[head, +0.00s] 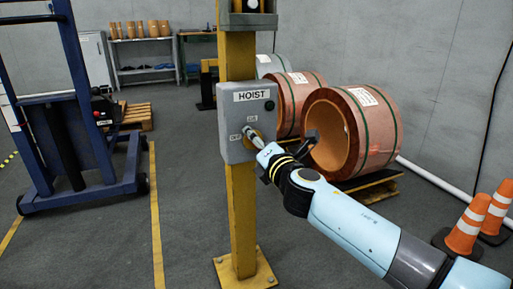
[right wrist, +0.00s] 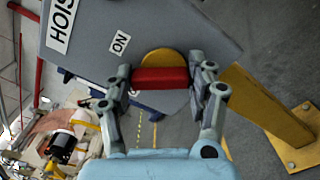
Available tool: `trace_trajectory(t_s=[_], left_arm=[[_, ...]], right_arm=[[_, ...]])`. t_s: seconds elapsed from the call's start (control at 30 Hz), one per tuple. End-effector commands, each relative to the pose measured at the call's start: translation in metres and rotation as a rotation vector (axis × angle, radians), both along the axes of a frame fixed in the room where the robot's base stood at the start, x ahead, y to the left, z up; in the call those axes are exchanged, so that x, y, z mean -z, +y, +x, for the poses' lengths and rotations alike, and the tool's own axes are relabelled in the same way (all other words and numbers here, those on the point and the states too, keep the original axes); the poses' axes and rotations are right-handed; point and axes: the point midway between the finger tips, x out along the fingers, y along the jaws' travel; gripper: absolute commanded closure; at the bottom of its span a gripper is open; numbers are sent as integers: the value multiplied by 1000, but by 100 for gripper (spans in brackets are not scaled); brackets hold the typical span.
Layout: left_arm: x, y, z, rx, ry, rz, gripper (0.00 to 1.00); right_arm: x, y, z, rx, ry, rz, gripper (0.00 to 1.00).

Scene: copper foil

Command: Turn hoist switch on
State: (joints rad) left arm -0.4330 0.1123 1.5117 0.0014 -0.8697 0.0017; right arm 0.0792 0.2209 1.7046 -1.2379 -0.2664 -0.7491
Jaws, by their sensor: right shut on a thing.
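The hoist switch is on a grey box (head: 235,112) labelled HOIST, mounted on a yellow post. In the head view, an ON label (head: 251,119) is above the switch and an OFF label (head: 235,137) is to its left. In the right wrist view, the switch has a red handle (right wrist: 160,79) in front of a yellow disc (right wrist: 160,57), with the ON label (right wrist: 119,42) nearby. My right gripper (head: 251,135) reaches the box from the right and is shut on the red handle between its fingertips (right wrist: 166,82). The gripper hides most of the handle in the head view. My left gripper is out of view.
The yellow post (head: 242,215) stands on a bolted base plate. Copper coils (head: 385,122) lie on pallets behind it to the right. Orange cones (head: 466,226) are at the far right. A blue lift frame (head: 70,118) stands at the left. Floor left of the post is clear.

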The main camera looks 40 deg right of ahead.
Motion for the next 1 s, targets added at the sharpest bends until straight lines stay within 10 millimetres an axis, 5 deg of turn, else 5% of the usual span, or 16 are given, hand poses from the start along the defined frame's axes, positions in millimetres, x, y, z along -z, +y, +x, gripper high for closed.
trace_trajectory(t_s=[0.6, 1.0], left_arm=[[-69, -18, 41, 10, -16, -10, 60], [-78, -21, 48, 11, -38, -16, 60]], right_arm=[[5, -3, -1, 1, -116, 497, 76], [4, -3, -1, 3, -146, 621, 76]])
